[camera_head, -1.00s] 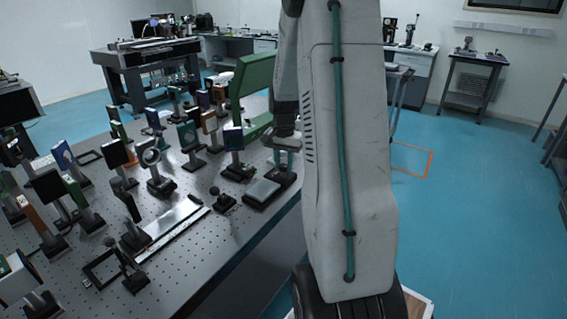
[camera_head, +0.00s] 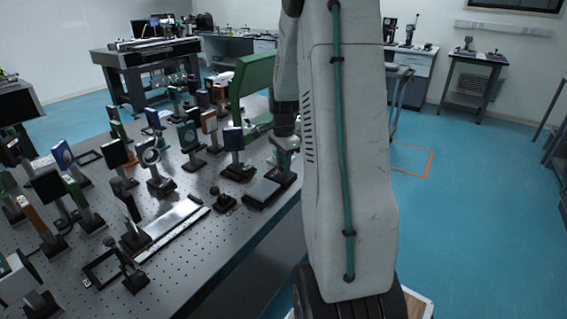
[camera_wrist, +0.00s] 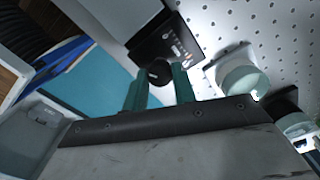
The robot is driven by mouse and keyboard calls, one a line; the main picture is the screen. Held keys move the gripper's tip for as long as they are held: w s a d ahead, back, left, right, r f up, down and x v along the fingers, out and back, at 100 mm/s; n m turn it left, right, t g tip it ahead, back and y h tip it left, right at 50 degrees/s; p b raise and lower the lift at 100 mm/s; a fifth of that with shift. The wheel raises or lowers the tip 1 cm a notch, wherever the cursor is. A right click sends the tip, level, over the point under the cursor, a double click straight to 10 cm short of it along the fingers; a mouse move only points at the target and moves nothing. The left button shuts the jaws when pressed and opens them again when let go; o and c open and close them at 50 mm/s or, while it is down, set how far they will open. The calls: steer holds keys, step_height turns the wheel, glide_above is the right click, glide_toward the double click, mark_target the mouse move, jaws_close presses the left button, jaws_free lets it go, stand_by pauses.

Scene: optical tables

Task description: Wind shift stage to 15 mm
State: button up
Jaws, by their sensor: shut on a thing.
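The shift stage (camera_head: 262,193) is a low dark block near the right edge of the perforated optical table, below my arm in the head view. In the wrist view the stage (camera_wrist: 165,40) shows as a black body with small pale markings, too small to read. Its round black knob (camera_wrist: 159,74) sits between the two teal fingers of my gripper (camera_wrist: 159,85). My gripper is shut on the knob. In the head view my wrist is just above the stage's far end, and the fingers and knob are mostly hidden there.
A short black post base (camera_head: 222,199) stands left of the stage. In the wrist view a pale round part (camera_wrist: 240,77) is right of the fingers. Open floor lies to the right.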

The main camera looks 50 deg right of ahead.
steer(key=shift+r, duration=0.1)
stand_by(0.4)
steer(key=o, duration=1)
step_height(320, 180, up, 8)
steer(key=shift+f, duration=0.1)
